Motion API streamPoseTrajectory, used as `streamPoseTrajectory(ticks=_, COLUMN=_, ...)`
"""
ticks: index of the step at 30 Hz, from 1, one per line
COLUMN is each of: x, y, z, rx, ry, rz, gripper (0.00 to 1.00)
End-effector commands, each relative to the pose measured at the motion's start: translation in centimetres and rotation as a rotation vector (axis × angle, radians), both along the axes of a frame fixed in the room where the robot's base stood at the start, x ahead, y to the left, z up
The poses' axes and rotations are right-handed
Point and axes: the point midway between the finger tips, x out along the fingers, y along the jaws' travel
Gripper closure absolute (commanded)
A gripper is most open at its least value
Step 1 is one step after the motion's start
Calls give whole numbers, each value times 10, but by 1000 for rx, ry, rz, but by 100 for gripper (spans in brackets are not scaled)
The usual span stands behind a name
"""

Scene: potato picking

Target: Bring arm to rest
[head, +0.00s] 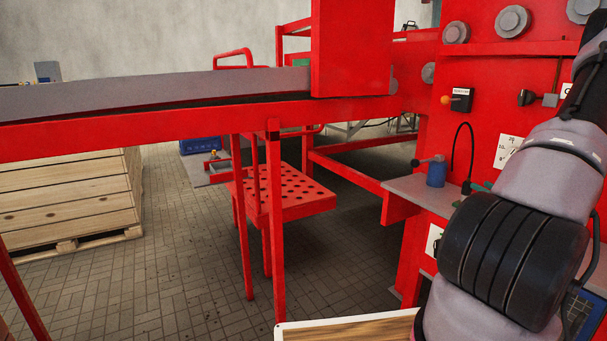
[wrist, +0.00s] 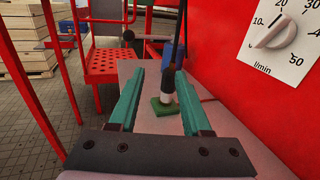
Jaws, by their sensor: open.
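My gripper (wrist: 160,74) shows in the wrist view with two teal fingers spread apart, open and with nothing clamped. Beyond and between the fingers, a dark upright tool with a pale band and a green foot (wrist: 165,105) stands on a grey shelf (wrist: 140,122). The fingers appear above the shelf; I cannot tell whether they touch anything. In the head view my arm (head: 515,250) fills the right side, bent in front of the red machine.
The red machine wall (head: 480,80) stands close on the right; its dial (wrist: 276,32) shows in the wrist view. A conveyor (head: 150,92) crosses the left. A red perforated step (head: 290,190) and wooden crates (head: 70,190) stand beyond. Tiled floor (head: 180,285) is free at lower left.

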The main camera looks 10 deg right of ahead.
Motion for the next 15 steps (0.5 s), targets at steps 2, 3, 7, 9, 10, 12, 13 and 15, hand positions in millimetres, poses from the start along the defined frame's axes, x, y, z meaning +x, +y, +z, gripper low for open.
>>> streamPoseTrajectory(ticks=2, x=14, y=30, z=24, rx=-54, ry=1, rz=107, gripper=52)
streamPoseTrajectory(ticks=3, x=21, y=51, z=38, rx=-89, ry=6, rz=179, gripper=52)
streamPoseTrajectory(ticks=7, x=32, y=137, z=85, rx=-248, ry=33, rz=459, gripper=52)
streamPoseTrajectory(ticks=9, x=29, y=182, z=104, rx=-345, ry=53, rz=604, gripper=52)
streamPoseTrajectory(ticks=10, x=25, y=200, z=112, rx=-389, ry=60, rz=664, gripper=52)
streamPoseTrajectory(ticks=12, x=15, y=240, z=127, rx=-499, ry=78, rz=796, gripper=52)
streamPoseTrajectory(ticks=13, x=9, y=255, z=133, rx=-549, ry=87, rz=851, gripper=52)
streamPoseTrajectory(ticks=15, x=-8, y=288, z=144, rx=-669, ry=103, rz=968, gripper=52)
